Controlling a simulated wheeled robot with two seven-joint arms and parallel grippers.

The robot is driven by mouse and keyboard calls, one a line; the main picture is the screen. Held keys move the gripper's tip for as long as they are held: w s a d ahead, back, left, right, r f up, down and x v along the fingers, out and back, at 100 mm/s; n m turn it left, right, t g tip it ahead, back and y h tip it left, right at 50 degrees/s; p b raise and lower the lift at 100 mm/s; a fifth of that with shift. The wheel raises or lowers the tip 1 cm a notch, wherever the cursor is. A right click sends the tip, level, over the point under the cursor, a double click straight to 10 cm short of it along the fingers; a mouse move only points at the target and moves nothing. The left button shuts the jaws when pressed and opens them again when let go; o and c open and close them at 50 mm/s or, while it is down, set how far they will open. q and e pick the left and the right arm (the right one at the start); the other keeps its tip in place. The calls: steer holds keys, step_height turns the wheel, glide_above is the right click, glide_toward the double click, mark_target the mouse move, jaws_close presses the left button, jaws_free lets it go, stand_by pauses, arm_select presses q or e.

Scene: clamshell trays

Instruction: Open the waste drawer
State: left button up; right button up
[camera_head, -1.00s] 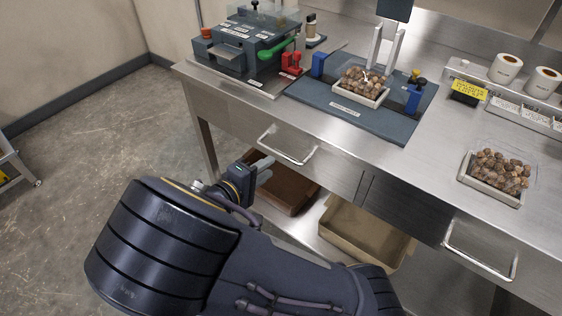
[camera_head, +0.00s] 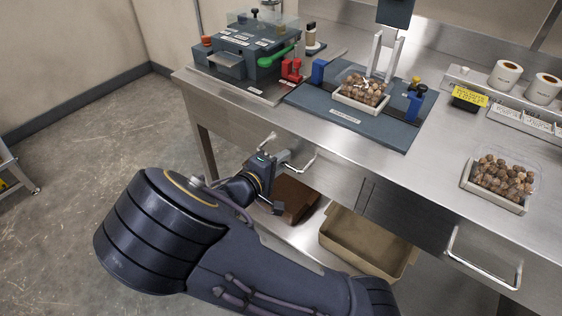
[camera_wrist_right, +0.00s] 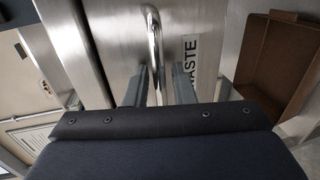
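The waste drawer (camera_head: 335,172) is the left drawer under the steel counter, and its front looks flush. Its bar handle (camera_head: 308,163) is partly hidden by my right gripper (camera_head: 284,160) in the head view. In the right wrist view the handle (camera_wrist_right: 154,40) runs down towards the space between the two fingers of my right gripper (camera_wrist_right: 163,80). The fingers are apart, with the handle between or just beyond them; contact is not clear. A label reading "ASTE" (camera_wrist_right: 190,62) shows on the drawer front, its first letter hidden. My left gripper is not in view.
A brown bin (camera_head: 298,199) and a tan bin (camera_head: 345,245) sit on the shelf below. Another drawer handle (camera_head: 480,262) is at the right. On the counter stand a sealing machine (camera_head: 235,62), a blue mat (camera_head: 335,112) with a tray of nuts, and another nut tray (camera_head: 467,186).

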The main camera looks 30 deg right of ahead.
jaws_close()
steer(key=shift+a, duration=0.1)
steer(key=f+p+v, duration=0.1)
steer(key=f+v, duration=0.1)
steer(key=v, duration=0.7)
steer(key=f+p+v, duration=0.1)
steer(key=f+v, duration=0.1)
steer(key=v, duration=0.8)
steer(key=shift+s+a, duration=0.3)
steer(key=shift+a, duration=0.2)
steer(key=shift+o, duration=0.9)
jaws_free()
